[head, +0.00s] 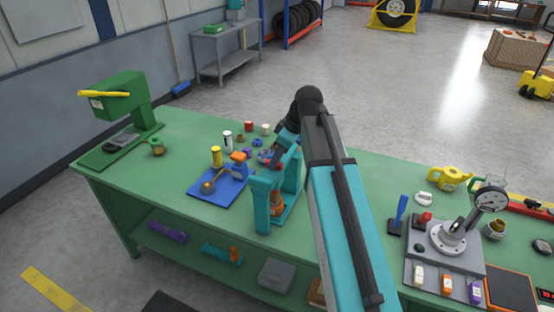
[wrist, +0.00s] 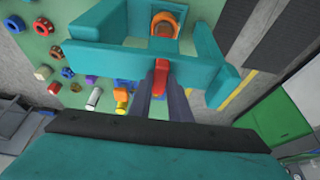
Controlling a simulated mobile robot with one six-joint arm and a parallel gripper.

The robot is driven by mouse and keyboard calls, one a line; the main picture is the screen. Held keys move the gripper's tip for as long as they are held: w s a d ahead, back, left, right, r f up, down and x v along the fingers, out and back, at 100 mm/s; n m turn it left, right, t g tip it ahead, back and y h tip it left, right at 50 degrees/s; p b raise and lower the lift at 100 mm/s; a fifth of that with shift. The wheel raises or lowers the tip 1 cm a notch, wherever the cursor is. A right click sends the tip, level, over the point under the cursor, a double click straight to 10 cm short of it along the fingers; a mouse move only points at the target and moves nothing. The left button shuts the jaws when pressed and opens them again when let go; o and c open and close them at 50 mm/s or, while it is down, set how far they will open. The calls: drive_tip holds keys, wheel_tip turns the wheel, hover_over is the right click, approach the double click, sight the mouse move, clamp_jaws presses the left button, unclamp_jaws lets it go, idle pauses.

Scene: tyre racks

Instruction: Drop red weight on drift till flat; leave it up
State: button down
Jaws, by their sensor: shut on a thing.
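The teal frame (head: 262,205) stands upright on the green bench, and it fills the top of the wrist view (wrist: 95,55). My gripper (wrist: 160,95) is shut on a red piece, which I take to be the red weight (wrist: 161,72), at the frame's near edge. An orange rounded part (wrist: 163,24) sits inside the frame beyond it; an orange part also shows low between the posts in the head view (head: 277,204). I cannot tell whether it is the drift. In the head view my arm hides most of the gripper and the weight.
A blue mat (head: 212,192) with small items lies left of the frame, with several coloured pieces behind it. A green press (head: 120,105) stands at the bench's left end. Right of my arm are a dial gauge (head: 489,200) on a grey plate and a yellow can (head: 450,178).

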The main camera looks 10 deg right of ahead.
drive_tip(key=shift+r+p, duration=0.55)
drive_tip(key=shift+r, duration=2)
drive_tip(key=shift+w+r, duration=0.1)
drive_tip(key=c, duration=1.6)
unclamp_jaws()
drive_tip(key=shift+s, duration=0.2)
drive_tip(key=shift+c, duration=0.2)
drive_tip(key=shift+w, duration=0.1)
drive_tip(key=shift+d+r+b, duration=0.35)
drive_tip(key=shift+r+b, duration=0.1)
drive_tip(key=shift+r, duration=0.4)
drive_tip(key=b+v, duration=0.3)
drive_tip(key=v, duration=0.9)
drive_tip(key=shift+a, duration=0.15)
